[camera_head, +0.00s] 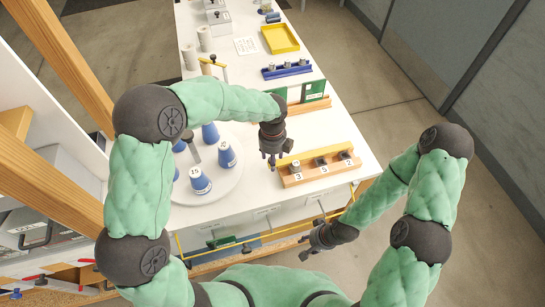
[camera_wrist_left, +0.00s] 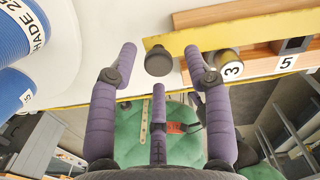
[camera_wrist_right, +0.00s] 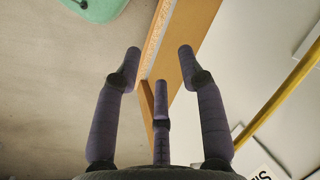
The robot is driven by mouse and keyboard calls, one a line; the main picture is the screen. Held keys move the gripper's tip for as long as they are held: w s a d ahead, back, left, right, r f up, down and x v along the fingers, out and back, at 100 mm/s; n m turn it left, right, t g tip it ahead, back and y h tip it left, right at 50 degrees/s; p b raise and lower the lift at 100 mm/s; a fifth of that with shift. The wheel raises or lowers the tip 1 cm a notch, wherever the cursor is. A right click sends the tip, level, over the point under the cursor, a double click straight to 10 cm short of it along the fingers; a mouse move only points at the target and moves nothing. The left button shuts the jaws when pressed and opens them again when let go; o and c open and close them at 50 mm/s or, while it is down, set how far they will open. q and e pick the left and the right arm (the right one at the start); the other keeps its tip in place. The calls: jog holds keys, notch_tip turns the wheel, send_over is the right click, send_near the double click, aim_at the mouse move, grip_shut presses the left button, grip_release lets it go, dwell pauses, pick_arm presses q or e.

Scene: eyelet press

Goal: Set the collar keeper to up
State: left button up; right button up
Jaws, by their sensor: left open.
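A wooden block (camera_head: 320,172) marked 3, 5 and 2 stands at the table's near right edge, with dark sockets and short metal collars. A yellow bar (camera_head: 312,153) runs along its back; it is probably the collar keeper, though I cannot tell its setting. The bar (camera_wrist_left: 115,76) also crosses the left wrist view, with a black round knob (camera_wrist_left: 158,64) at it. My left gripper (camera_head: 271,163) is open over the bar's left end, the knob between its fingertips in the wrist view; contact is unclear. My right gripper (camera_head: 306,248) is open and empty, beyond the table's near edge.
A round white turntable (camera_head: 222,190) with several blue cones stands left of the left gripper. Behind the block are a green-panelled wooden stand (camera_head: 310,105), a blue rack (camera_head: 287,71) and a yellow tray (camera_head: 280,38). A yellow rail runs along the table's front.

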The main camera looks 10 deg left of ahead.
pick_arm(q)
grip_shut()
jog(key=g+p, duration=0.1)
jog(key=p, duration=0.2)
jog(key=w+g+p, duration=0.1)
jog(key=p, duration=0.1)
jog(key=shift+a+r+h+p, duration=0.2)
jog(key=shift+r+h+p, duration=0.1)
jog(key=shift+h+p, duration=0.1)
jog(key=shift+w+a+f+g+h+p, duration=0.15)
jog(key=shift+w+g+h+p, duration=0.3)
jog(key=shift+g+p, duration=0.4)
jog(key=shift+w+a+f+g+h, duration=0.15)
jog(key=shift+w+g+h, duration=0.2)
jog(key=shift+g, duration=0.6)
jog(key=shift+w+g+b, duration=0.15)
jog(key=shift+g+b, duration=0.15)
jog(key=shift+g, duration=0.1)
jog(key=shift+a, duration=0.1)
